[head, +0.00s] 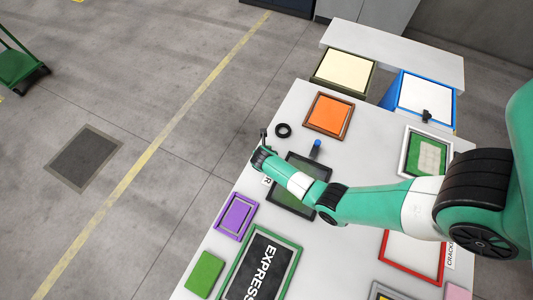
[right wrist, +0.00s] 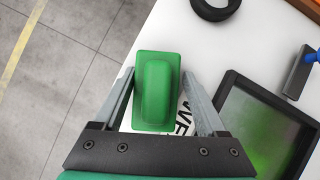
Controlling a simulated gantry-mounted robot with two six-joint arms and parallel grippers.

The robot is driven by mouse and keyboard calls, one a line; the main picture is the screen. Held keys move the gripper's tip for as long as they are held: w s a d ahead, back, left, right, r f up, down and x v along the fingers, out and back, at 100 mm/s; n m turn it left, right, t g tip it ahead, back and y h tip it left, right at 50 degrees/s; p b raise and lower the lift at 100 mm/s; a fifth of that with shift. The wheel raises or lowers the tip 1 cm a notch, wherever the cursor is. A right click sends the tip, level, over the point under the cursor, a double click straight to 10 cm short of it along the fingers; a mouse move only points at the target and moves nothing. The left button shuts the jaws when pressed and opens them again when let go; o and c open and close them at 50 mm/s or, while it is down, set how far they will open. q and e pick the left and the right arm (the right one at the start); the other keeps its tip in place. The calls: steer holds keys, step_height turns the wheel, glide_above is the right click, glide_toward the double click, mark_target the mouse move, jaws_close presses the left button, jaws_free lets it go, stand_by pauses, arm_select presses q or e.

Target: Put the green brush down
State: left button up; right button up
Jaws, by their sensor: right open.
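In the right wrist view the green brush (right wrist: 155,92), a flat green block with a raised rounded grip, lies between the two fingers of my right gripper (right wrist: 158,95). The fingers stand apart on either side of it, with a narrow gap visible on the right. The brush is over the white table's left edge area, beside a printed label. In the head view my right gripper (head: 262,143) is above the table's left edge, and I cannot make out the brush there. My left gripper is not in view.
A black ring (head: 283,130), a blue-handled tool (head: 316,148) and a dark-framed tray (head: 285,199) are close by. Orange (head: 328,115) and purple (head: 236,215) trays and a green block (head: 205,272) are on the white table (head: 290,104). Open floor lies to the left.

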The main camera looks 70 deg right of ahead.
steer(key=shift+w+a+r, duration=0.1)
steer(key=shift+w+r, duration=0.05)
steer(key=shift+r, duration=0.05)
steer(key=p+v, duration=0.5)
steer(key=v, duration=0.7)
